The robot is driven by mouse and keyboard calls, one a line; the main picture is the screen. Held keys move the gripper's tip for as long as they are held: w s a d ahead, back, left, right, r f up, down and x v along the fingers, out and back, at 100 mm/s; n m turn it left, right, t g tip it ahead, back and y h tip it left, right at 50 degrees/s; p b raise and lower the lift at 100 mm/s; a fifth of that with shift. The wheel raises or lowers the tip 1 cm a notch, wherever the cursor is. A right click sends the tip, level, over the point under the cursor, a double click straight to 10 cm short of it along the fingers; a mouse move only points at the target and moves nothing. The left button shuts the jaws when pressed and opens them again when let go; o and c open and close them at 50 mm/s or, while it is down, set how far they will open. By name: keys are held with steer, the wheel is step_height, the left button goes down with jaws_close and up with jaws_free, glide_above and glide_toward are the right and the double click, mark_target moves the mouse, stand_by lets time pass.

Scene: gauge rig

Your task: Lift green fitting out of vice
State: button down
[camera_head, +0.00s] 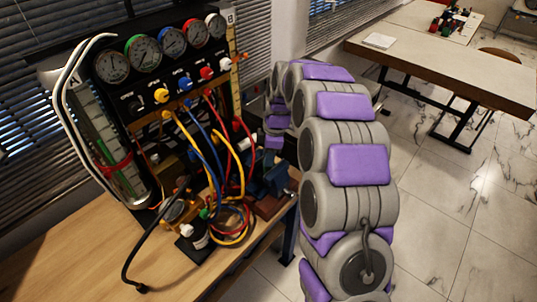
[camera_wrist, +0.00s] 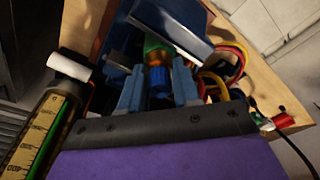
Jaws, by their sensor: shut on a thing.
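The green fitting (camera_wrist: 152,46) shows in the wrist view, with a green end, a brass middle and a blue section nearer to me. It sits between the blue metal parts of the vice (camera_wrist: 172,28). My gripper (camera_wrist: 157,82) has its two blue-grey fingers on either side of the fitting and is shut on it. I cannot tell whether the fitting is still between the vice jaws. In the head view the blue vice (camera_head: 270,180) stands at the bench's right end, partly behind my arm. The fitting cannot be made out there.
A gauge panel (camera_head: 165,70) stands at the back of the wooden bench (camera_head: 90,265). Yellow, blue and red hoses (camera_head: 235,190) loop close left of the vice. A graduated cylinder (camera_wrist: 45,130) is at the wrist view's left. Open floor lies right of my arm.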

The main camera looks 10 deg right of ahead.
steer(key=shift+w+a+r, duration=0.2)
steer(key=shift+w+a, duration=0.05)
steer(key=shift+w, duration=0.1)
stand_by(0.3)
steer(key=shift+r, duration=0.1)
stand_by(0.3)
steer(key=shift+r+p, duration=1.6)
steer(key=shift+r, duration=2.55)
